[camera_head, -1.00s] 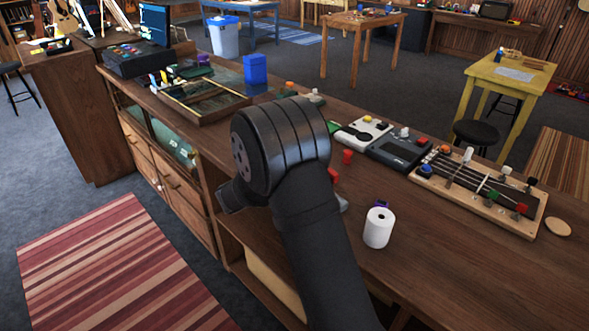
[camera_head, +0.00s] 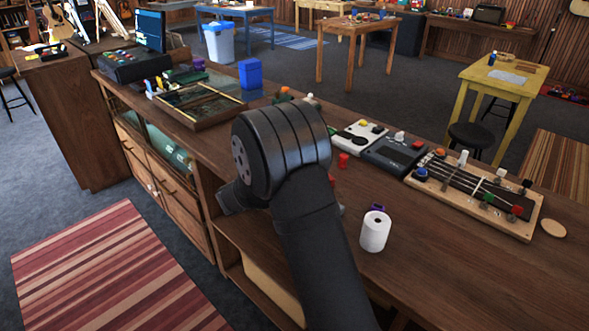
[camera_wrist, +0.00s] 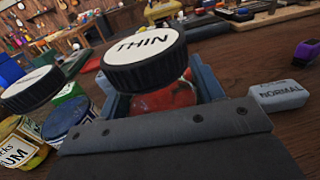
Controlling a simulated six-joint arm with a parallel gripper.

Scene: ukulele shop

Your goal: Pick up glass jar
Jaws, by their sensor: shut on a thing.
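In the wrist view, a glass jar (camera_wrist: 165,98) with red contents stands between the blue-grey fingers of my gripper (camera_wrist: 166,92). Its black lid (camera_wrist: 145,58) has a white top reading "THIN" and rises above the fingers. My gripper is shut on this jar. The gripper's dark body hides the jar's lower part, so I cannot tell whether it touches the counter. In the head view my own arm hides both the jar and the fingers.
Other jars (camera_wrist: 28,90) crowd the left of the wrist view. A grey block marked "NORMAL" (camera_wrist: 280,94) and a purple item (camera_wrist: 306,52) lie to the right. In the head view, a white roll (camera_head: 375,232) and a fretboard jig (camera_head: 475,195) occupy the wooden counter (camera_head: 440,260).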

